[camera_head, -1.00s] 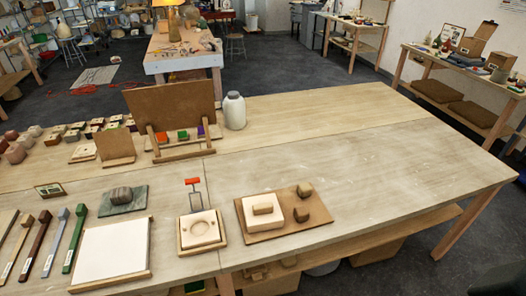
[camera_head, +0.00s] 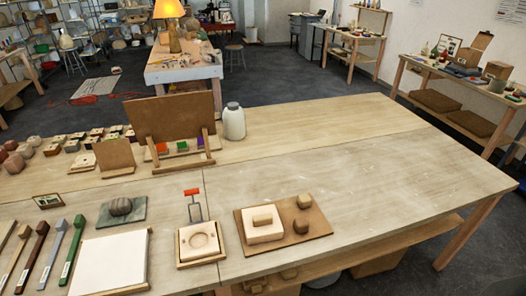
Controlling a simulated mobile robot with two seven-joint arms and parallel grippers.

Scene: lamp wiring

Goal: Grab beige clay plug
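A brown board (camera_head: 318,224) lies on the near part of the table, right of centre. On its left side sits a cream block (camera_head: 263,233) with a small beige clay piece (camera_head: 262,219) on its top. Two more small clay lumps sit on the board's right side: a beige-tan one (camera_head: 304,201) behind and a browner one (camera_head: 301,226) in front. I cannot tell for certain which of these pieces is the plug. Neither of my grippers is in view.
Left of the board are a cream tile with a round recess (camera_head: 200,240), a red-handled tool (camera_head: 193,200) and a white slab (camera_head: 110,262). A brown easel panel (camera_head: 172,117) and white jar (camera_head: 234,122) stand behind. The table's right side is clear.

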